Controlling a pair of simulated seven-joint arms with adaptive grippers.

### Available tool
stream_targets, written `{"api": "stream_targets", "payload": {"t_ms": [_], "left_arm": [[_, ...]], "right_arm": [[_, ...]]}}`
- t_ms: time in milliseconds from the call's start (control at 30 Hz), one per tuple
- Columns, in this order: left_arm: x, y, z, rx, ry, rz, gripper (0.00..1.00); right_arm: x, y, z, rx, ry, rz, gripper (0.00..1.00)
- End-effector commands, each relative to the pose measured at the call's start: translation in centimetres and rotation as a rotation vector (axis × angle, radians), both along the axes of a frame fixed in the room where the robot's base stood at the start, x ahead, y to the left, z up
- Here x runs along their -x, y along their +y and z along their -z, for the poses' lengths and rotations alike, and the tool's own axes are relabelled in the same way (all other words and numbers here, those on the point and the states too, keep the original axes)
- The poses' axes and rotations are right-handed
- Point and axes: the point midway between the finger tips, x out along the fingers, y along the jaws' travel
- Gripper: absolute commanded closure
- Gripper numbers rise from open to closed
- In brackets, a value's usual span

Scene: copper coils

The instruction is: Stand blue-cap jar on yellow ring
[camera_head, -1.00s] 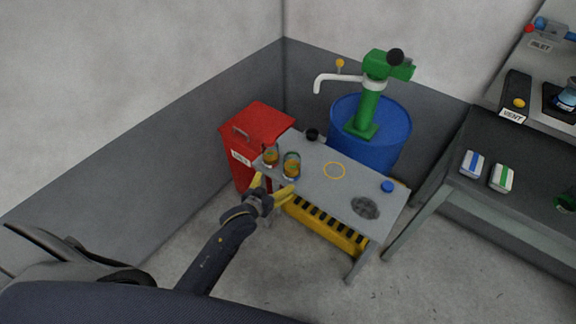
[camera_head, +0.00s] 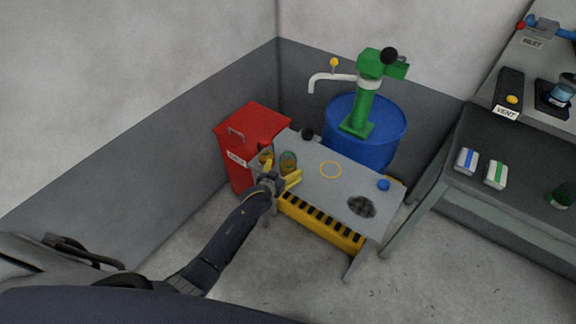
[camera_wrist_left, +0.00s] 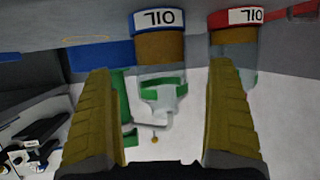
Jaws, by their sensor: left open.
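Two glass jars with brown oil stand at the left end of the grey table. In the left wrist view, turned upside down, the jar with a blue band and OIL label (camera_wrist_left: 160,48) is ahead between my fingers. The red-banded jar (camera_wrist_left: 235,45) is beside it, partly behind one finger. In the head view, they are the right jar (camera_head: 288,162) and the left jar (camera_head: 266,156). My left gripper (camera_head: 281,174) is open, its fingers around the near side of the right jar; contact cannot be told. The yellow ring (camera_head: 330,170) lies flat and empty on the table.
The table (camera_head: 325,191) also bears a black cap (camera_head: 307,134), a blue cap (camera_head: 383,185) and a dark round patch (camera_head: 362,206). A red bin (camera_head: 236,150) stands left. A blue drum (camera_head: 380,140) with a green pump (camera_head: 360,112) stands behind.

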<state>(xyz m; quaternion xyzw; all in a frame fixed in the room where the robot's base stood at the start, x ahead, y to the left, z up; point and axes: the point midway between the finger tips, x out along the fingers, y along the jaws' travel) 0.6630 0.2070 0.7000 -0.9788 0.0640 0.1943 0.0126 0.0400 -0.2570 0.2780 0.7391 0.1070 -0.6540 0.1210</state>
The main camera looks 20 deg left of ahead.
Motion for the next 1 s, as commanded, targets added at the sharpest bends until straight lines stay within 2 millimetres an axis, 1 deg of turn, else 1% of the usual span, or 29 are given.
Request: {"api": "stream_targets", "payload": {"t_ms": [400, 600, 867, 1000], "left_arm": [[-3.8, -0.4, 1.6, -0.001, 0.001, 0.000, 0.10], [-4.5, -0.5, 1.9, -0.001, 0.001, 0.000, 0.10], [-4.6, -0.5, 2.0, 0.000, 0.000, 0.000, 0.10], [-4.5, -0.5, 2.0, 0.000, 0.001, 0.000, 0.25]], "right_arm": [[-0.1, 0.0, 0.0, 0.000, -0.001, 0.000, 0.11], [-0.1, 0.0, 0.0, 0.001, -0.001, 0.000, 0.11], [-0.1, 0.0, 0.0, 0.001, -0.001, 0.000, 0.11], [-0.1, 0.0, 0.0, 0.001, -0.001, 0.000, 0.11]]}}
